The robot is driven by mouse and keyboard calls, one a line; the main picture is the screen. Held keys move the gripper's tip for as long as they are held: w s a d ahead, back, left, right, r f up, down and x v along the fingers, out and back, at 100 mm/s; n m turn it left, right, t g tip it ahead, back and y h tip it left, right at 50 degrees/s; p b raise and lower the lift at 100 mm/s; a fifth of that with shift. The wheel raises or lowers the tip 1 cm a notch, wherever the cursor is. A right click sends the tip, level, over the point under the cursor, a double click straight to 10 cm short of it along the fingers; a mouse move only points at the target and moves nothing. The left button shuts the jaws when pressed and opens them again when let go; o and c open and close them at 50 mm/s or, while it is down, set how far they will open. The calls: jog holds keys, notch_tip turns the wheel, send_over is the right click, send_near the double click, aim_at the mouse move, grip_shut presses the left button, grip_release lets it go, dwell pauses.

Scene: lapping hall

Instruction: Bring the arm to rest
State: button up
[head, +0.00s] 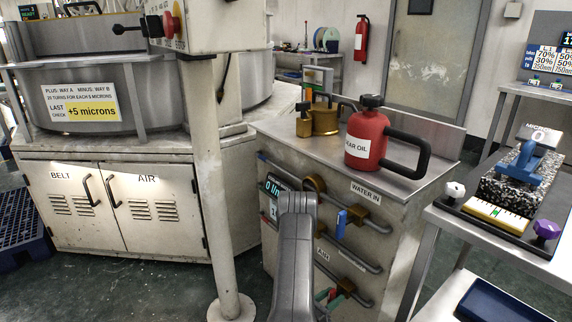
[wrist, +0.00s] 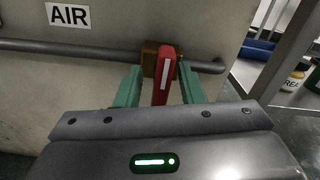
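In the wrist view my gripper (wrist: 157,82) has its two green fingers apart, one on each side of a red valve handle (wrist: 164,78). Gaps show between the fingers and the handle. The handle stands across a brass valve body (wrist: 150,58) on a grey pipe (wrist: 80,48) under an AIR label (wrist: 68,15). In the head view my grey arm (head: 297,245) reaches down in front of the cabinet's pipe panel. My gripper (head: 326,296) shows only partly there, low by the bottom pipe, mostly hidden by the arm.
Above are a blue valve handle (head: 341,223) and more pipes. A white post (head: 212,190) stands left; a metal table (head: 500,230) stands right.

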jog(key=shift+r+n+p, duration=0.1)
jog(key=shift+n+p, duration=0.2)
jog(key=shift+n, duration=0.6)
jog(key=p+v, duration=0.1)
jog(key=v, duration=0.6)
jog(key=shift+s+a, duration=0.15)
jog(key=shift+a, duration=0.2)
